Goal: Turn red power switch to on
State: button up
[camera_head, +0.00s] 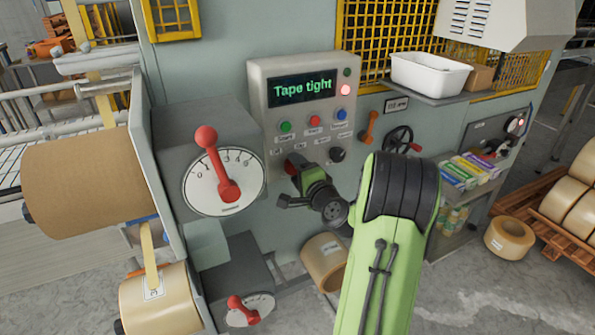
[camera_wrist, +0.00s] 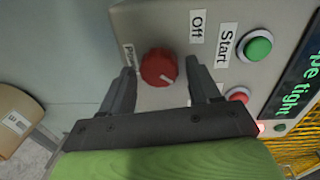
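The red power switch (camera_wrist: 158,66) is a round knob on the grey control panel (camera_head: 257,85). In the wrist view it sits between the two fingers of my gripper (camera_wrist: 160,70). The fingers are apart, with a visible gap on each side of the knob. The knob's white mark points to the lower right in that view, away from the "Off" label (camera_wrist: 197,27). No "On" label can be read there.
The green start button (camera_wrist: 258,46) and a red button (camera_wrist: 238,95) are close to one finger. The display (camera_head: 302,87) reads "Tape tight". A big dial with a red lever (camera_head: 216,165) stands left of my gripper. A black knob (camera_head: 337,154) is to its right.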

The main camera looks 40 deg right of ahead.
jog(key=shift+o, duration=0.4)
jog(key=b+v, duration=0.6)
jog(key=v, duration=0.9)
jog(key=shift+s, duration=0.35)
jog(key=shift+a, duration=0.2)
